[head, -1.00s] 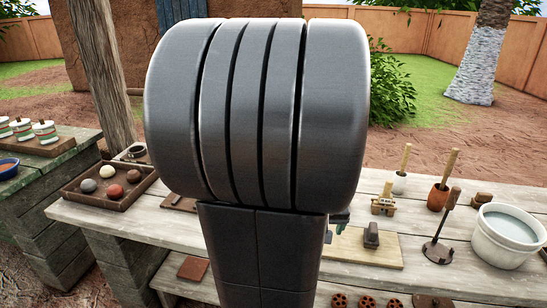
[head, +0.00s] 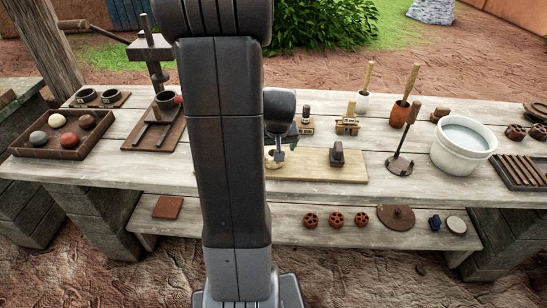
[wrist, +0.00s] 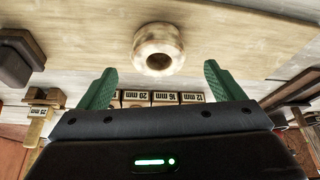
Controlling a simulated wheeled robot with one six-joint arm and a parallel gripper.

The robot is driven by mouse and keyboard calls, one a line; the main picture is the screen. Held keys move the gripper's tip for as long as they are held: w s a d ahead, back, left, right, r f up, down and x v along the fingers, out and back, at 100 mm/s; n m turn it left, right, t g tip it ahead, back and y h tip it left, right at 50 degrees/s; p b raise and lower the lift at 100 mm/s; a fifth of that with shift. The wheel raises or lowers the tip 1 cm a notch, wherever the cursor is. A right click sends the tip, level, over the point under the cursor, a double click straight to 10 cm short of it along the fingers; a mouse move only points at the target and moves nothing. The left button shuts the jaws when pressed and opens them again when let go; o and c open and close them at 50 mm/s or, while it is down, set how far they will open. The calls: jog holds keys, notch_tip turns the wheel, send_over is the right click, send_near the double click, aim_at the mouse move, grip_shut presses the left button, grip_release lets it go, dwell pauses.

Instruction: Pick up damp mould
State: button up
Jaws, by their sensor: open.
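A small round pale-wood piece with a hole in its top, which looks like the damp mould (wrist: 158,48), sits on a light wooden board in the wrist view. In the head view the mould (head: 270,158) shows only partly at the board's left end, beside my arm. My gripper (wrist: 160,82) is open, with its two green fingers spread wide and nothing between them. The mould lies beyond the fingertips, roughly centred between them and apart from both. In the head view my arm hides much of the gripper.
The board (head: 310,170) also bears a dark block (head: 337,153). Size-marked wooden blocks (wrist: 160,97) sit close to the fingers. A stamp on a stand (head: 400,160) and a white water bucket (head: 463,145) stand right. A tray of balls (head: 65,135) lies left.

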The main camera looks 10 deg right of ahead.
jog(key=shift+x, duration=2.45)
jog(key=shift+r, duration=0.1)
jog(key=shift+w, duration=0.1)
jog(key=c, duration=1.2)
